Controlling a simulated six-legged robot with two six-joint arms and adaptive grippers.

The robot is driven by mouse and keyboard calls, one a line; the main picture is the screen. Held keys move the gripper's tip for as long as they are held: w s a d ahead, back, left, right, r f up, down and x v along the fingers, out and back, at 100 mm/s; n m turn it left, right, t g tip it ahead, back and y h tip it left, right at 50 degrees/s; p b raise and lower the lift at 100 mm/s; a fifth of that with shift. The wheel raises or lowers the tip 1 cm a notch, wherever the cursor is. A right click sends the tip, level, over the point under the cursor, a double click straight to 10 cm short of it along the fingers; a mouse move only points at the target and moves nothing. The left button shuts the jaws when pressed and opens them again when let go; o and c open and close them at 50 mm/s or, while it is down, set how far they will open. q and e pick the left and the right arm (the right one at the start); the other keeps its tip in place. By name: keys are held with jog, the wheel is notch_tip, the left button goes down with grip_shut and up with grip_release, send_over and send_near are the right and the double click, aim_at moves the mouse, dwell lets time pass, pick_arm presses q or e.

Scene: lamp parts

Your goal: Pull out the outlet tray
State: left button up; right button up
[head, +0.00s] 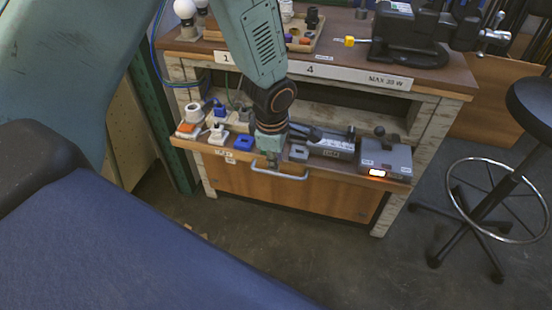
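The outlet tray (340,178) is a wooden board under the bench top, carrying sockets and plugs, with its front edge at the lower panel. A pale metal handle (295,177) is on its front edge. My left gripper (272,160) points down at the left part of this handle. The fingers are small and dark here, and I cannot tell whether they close around the handle or only touch it. My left wrist hides part of the tray's middle. My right gripper is not in view.
The workbench (440,82) has a vise (410,38) and a parts tray on top. On the outlet tray stand a blue socket (244,142), white plugs and a grey box (386,158) with a lit switch. A stool (500,180) stands right. The floor in front is clear.

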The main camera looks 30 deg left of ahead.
pick_arm(q)
jog(key=r+p, duration=0.1)
jog(key=r, duration=0.1)
jog(key=s+r+p, duration=0.1)
jog(key=r, duration=0.2)
jog(key=shift+d+r+p, duration=0.15)
jog(key=shift+p, duration=0.2)
dwell(0.4)
jog(key=shift+b, duration=0.3)
jog(key=shift+r, duration=0.1)
notch_tip(320, 180, up, 12)
jog(key=s, duration=0.2)
jog(key=shift+d+f, duration=0.2)
jog(key=shift+d, duration=0.05)
